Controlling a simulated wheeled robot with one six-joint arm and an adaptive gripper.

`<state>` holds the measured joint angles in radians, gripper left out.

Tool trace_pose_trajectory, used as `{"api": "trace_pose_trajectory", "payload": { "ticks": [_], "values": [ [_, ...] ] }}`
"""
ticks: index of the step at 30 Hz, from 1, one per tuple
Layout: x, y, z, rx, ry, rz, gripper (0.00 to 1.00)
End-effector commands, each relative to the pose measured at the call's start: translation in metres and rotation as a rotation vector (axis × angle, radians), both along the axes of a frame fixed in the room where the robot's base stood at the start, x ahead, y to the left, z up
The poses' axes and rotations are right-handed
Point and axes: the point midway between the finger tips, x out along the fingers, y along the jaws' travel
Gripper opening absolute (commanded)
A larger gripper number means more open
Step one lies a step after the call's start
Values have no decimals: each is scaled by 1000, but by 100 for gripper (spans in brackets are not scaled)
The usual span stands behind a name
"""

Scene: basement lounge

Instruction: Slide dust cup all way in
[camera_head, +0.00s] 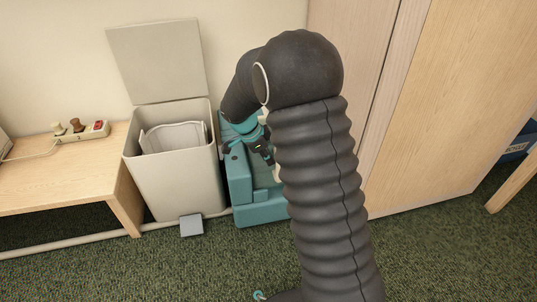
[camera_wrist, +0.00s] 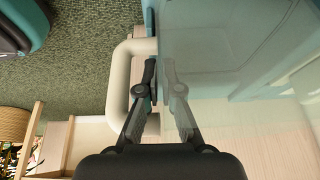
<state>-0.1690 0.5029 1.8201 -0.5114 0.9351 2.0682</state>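The clear, teal-tinted dust cup (camera_wrist: 235,55) fills the right of the wrist view, very close to the camera. A pale loop handle (camera_wrist: 118,85) stands along its left edge. My gripper (camera_wrist: 159,72) has its two dark fingers drawn close together, between the handle and the cup. The right finger shows through the clear wall. I cannot tell whether anything is pinched between the tips. In the head view, my gripper (camera_head: 263,150) is at the teal machine (camera_head: 240,178) beside the bin. My arm hides much of the machine, and the cup's seating cannot be made out there.
A cream bin (camera_head: 175,185) with its lid up stands left of the machine. A wooden bench (camera_head: 70,180) with a power strip (camera_head: 82,132) is further left. A wooden cabinet (camera_head: 430,110) is close on the right. Green carpet (camera_head: 150,270) is open in front.

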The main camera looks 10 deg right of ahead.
Motion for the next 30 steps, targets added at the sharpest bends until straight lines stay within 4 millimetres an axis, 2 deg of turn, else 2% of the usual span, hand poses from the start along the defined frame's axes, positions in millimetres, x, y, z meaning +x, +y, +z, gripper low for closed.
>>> {"api": "trace_pose_trajectory", "payload": {
  "ticks": [15,30],
  "values": [
    [0,0,-26,-1,1,0,0],
    [0,0,-33,0,-1,-1,0]
  ]
}}
